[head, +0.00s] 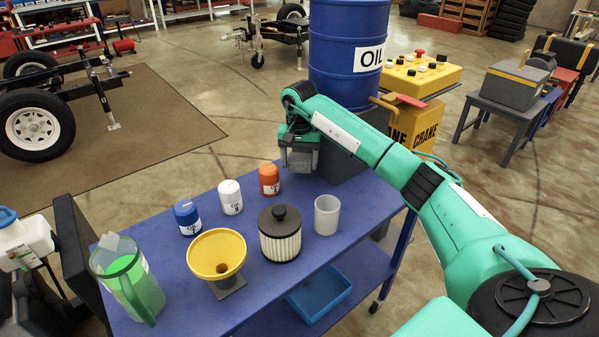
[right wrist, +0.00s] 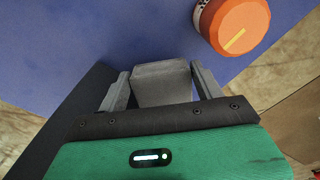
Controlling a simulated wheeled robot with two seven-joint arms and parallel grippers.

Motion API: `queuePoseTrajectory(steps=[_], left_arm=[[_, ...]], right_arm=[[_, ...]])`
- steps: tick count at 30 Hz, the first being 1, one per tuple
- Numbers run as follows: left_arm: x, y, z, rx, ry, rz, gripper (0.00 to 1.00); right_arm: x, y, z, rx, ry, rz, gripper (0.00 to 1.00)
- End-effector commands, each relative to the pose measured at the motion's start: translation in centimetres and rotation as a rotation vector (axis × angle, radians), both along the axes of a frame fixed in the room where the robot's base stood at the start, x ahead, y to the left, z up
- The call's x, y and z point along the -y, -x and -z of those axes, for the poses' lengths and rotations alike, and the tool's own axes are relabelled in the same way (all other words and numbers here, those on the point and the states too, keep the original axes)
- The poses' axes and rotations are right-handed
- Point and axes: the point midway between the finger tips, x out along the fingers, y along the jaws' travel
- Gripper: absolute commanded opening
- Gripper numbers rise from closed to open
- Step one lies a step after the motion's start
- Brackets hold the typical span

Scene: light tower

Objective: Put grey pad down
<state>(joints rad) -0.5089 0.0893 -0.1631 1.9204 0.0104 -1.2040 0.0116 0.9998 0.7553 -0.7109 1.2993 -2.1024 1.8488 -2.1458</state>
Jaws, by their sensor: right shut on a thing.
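My right gripper (head: 300,160) is over the far edge of the blue table, beside the orange-capped bottle. In the right wrist view, my right gripper (right wrist: 162,88) is shut on the grey pad (right wrist: 162,80), a plain block between the two fingers. The gripper mostly hides the pad in the head view, and I cannot tell whether it touches the table. My left gripper is not in view.
The blue table (head: 185,265) holds an orange bottle (head: 269,180), also in the right wrist view (right wrist: 235,25), a white bottle (head: 231,197), a blue bottle (head: 187,218), a yellow funnel (head: 217,253), a filter (head: 280,238), a clear cup (head: 327,214) and a green jug (head: 130,280).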

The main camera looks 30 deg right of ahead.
Motion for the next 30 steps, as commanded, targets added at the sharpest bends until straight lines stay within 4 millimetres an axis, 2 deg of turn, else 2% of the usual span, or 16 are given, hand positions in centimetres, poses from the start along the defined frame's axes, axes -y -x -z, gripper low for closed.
queuePoseTrajectory(steps=[10,21,22,25,30], left_arm=[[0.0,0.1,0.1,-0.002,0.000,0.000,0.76],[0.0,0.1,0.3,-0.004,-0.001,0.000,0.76],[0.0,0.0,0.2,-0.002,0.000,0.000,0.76],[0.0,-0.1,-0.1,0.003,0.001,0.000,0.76],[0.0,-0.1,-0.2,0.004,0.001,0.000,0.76]], right_arm=[[-0.1,0.1,4.1,-0.003,-0.001,0.000,0.41],[0.0,0.0,4.6,0.000,0.000,0.000,0.41],[0.0,0.0,4.6,-0.001,-0.001,0.000,0.69],[0.0,0.0,4.5,-0.001,-0.001,0.000,0.89],[0.0,0.0,4.5,-0.001,-0.001,0.000,0.89]])
